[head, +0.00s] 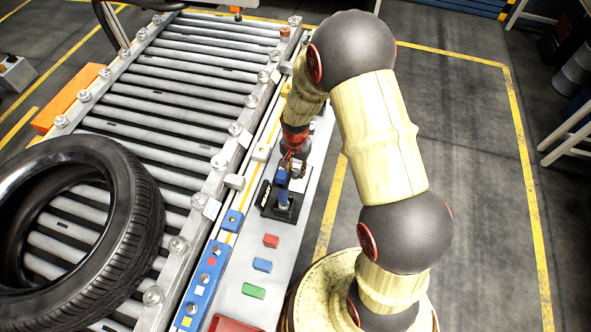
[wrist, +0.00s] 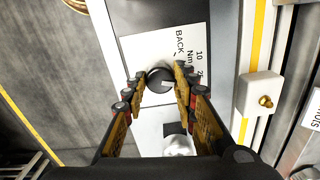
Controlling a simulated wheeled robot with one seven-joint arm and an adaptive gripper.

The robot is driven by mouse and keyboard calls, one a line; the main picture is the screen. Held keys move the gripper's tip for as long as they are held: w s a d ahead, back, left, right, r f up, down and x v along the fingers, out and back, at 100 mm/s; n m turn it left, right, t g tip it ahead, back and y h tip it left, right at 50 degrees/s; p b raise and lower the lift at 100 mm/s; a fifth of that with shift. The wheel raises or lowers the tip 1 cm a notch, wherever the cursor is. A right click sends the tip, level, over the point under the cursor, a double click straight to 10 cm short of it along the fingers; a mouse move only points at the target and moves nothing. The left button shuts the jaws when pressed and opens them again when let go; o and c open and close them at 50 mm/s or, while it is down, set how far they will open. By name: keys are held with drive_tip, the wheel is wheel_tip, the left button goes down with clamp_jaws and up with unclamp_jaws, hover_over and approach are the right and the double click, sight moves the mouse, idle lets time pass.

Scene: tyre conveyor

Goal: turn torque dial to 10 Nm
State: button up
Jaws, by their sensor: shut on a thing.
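The torque dial (wrist: 160,82) is a small round dark knob with a pale mark, seen in the wrist view beside a white label plate (wrist: 168,48). The plate reads "BACK", "10", "Nm" and a partly cut-off "2". My gripper (wrist: 161,74) is shut on the dial, one finger on each side of it. I cannot tell exactly which marking the pale mark points at. In the head view my gripper (head: 292,163) reaches down over the narrow panel beside the conveyor, and the dial is hidden there.
A black stand (head: 270,211) with a blue part stands close to my gripper. A tyre (head: 130,215) lies on the roller conveyor (head: 150,97) at left. Floor at right is clear.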

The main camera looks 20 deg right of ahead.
sight(295, 172)
drive_tip(key=n, duration=0.3)
drive_tip(key=shift+n, duration=0.4)
drive_tip(key=shift+n+p, duration=0.4)
drive_tip(key=shift+n, duration=1.4)
drive_tip(key=o, duration=1.1)
drive_tip(key=shift+o, duration=0.2)
wheel_tip(295, 172, up, 12)
